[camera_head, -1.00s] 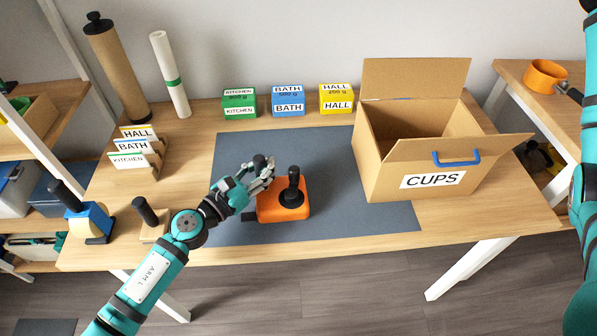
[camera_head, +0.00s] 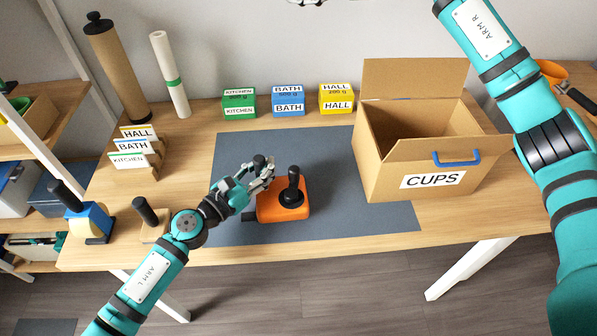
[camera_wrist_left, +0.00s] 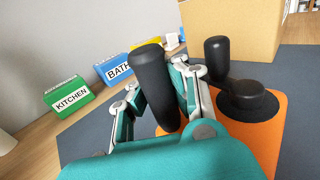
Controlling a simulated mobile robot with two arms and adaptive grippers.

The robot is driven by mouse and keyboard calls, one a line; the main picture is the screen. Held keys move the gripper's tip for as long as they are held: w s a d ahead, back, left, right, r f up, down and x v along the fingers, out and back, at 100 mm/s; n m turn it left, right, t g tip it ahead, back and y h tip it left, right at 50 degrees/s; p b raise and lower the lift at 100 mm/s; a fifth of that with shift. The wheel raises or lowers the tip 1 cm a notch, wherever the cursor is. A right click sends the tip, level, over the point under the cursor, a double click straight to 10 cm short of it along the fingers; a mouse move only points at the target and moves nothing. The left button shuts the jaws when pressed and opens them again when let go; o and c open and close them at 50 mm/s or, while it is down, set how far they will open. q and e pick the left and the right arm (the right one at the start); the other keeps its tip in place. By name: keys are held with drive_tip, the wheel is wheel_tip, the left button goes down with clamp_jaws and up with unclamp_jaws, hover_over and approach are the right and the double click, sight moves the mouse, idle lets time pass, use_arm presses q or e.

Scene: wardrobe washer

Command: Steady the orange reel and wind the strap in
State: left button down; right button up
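The orange reel (camera_head: 283,211) sits on the dark mat near the table's front edge. A black crank with an upright knob (camera_head: 293,176) is on its top; it also shows in the left wrist view (camera_wrist_left: 217,60). My left gripper (camera_head: 262,170) is at the reel's back left, its fingers on both sides of a black upright handle (camera_wrist_left: 155,80), apparently closed on it. A short dark piece (camera_head: 249,215) sticks out at the reel's left; I cannot tell if it is the strap. Only a sliver of my right gripper (camera_head: 320,2) shows at the top edge, its fingers mostly cut off.
Green (camera_head: 239,103), blue (camera_head: 288,100) and yellow (camera_head: 336,98) labelled boxes line the back. The mat behind the reel is clear.

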drive_tip(key=s+a+f+n+g+h, duration=0.25)
drive_tip(key=s+a+f, duration=0.2)
drive_tip(key=f, duration=0.25)
drive_tip(key=n+g+h, duration=0.4)
drive_tip(key=g+h, duration=0.1)
drive_tip(key=h, duration=0.7)
hover_over(294, 168)
drive_tip(key=shift+t+y, duration=0.25)
wheel_tip(294, 168, down, 18)
drive_tip(key=shift+a+f, duration=0.1)
drive_tip(key=shift+f, duration=4.15)
drive_tip(key=c, duration=0.7)
